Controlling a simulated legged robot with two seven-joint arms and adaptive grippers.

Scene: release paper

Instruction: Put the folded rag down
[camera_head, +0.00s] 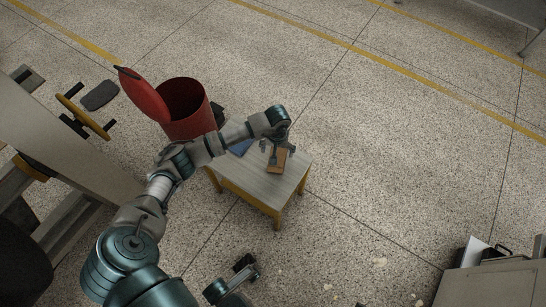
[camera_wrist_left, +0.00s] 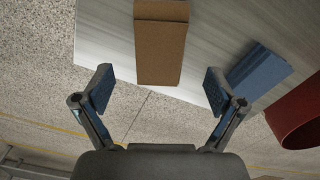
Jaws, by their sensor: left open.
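A brown folded piece (camera_head: 277,162), which looks like the folded rag, lies flat on the small table (camera_head: 240,180). In the left wrist view the brown piece (camera_wrist_left: 161,42) lies ahead, lined up with the gap between my fingers. My left gripper (camera_head: 277,151) is over the tabletop at the brown piece, with its fingers spread wide. In the left wrist view my left gripper (camera_wrist_left: 158,84) is open with clear space beside both fingers. Part of what seems to be my right gripper (camera_head: 233,279) shows at the bottom edge; its jaws are unclear.
A blue folded item (camera_wrist_left: 258,73) lies on the table beside the brown piece. A red bin (camera_head: 188,108) with its lid raised stands behind the table. The floor right of the table is clear.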

